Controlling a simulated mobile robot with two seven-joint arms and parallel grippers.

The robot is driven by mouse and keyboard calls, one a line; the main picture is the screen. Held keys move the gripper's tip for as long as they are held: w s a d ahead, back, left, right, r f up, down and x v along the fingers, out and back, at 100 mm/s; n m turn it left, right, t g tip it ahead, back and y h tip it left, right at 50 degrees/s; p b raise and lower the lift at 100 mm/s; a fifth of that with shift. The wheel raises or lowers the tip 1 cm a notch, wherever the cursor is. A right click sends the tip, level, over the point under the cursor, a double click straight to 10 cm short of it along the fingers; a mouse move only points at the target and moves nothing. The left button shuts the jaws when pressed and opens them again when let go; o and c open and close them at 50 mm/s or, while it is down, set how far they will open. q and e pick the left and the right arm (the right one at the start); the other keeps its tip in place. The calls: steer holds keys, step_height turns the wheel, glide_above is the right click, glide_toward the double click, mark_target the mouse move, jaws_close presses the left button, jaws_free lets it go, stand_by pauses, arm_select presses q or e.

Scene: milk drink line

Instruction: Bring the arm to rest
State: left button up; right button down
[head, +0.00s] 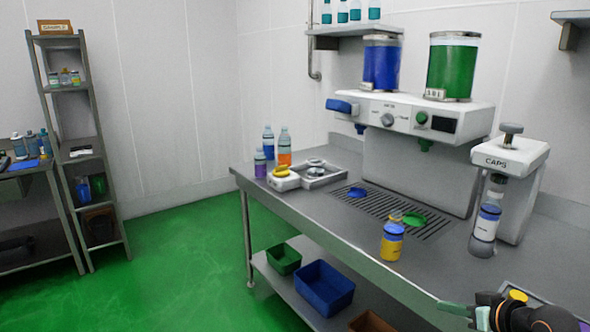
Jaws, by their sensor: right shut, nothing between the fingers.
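My right gripper (468,312) shows at the bottom right corner, low over the front edge of the steel table (330,240). It is shut and empty, with its greenish fingers pointing left. Part of my right arm (530,316) shows behind it, cut off by the picture's edge. A bottle with a yellow body and blue cap (392,242) stands upright on the table, apart from the gripper. My left gripper is not in view.
A dispenser (410,120) with blue and green tanks stands at the back over a drain grate (400,215). A capping machine (510,170) holds a bottle (485,230) at the right. Several bottles stand at the far left end. Bins (324,288) sit on the lower shelf.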

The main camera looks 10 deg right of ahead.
steer(key=s+a+f+g+p, duration=0.1)
steer(key=s+a+f, duration=0.2)
steer(key=f, duration=0.3)
steer(key=s+a+f+p, duration=0.1)
steer(key=s+a+f, duration=0.2)
steer(key=f, duration=0.2)
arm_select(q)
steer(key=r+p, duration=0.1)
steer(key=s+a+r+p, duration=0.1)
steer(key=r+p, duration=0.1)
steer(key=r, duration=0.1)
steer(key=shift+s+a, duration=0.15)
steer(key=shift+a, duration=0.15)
arm_select(e)
steer(key=s+a+f+n, duration=0.1)
steer(key=s+a+f, duration=0.3)
steer(key=s+a, duration=0.4)
steer(key=s+a+f+n, duration=0.1)
steer(key=s+a+f, duration=0.3)
steer(key=s+a, duration=0.4)
steer(key=shift+s+a+f+g, duration=0.2)
steer(key=shift+a+f+g, duration=0.15)
steer(key=shift+a, duration=0.8)
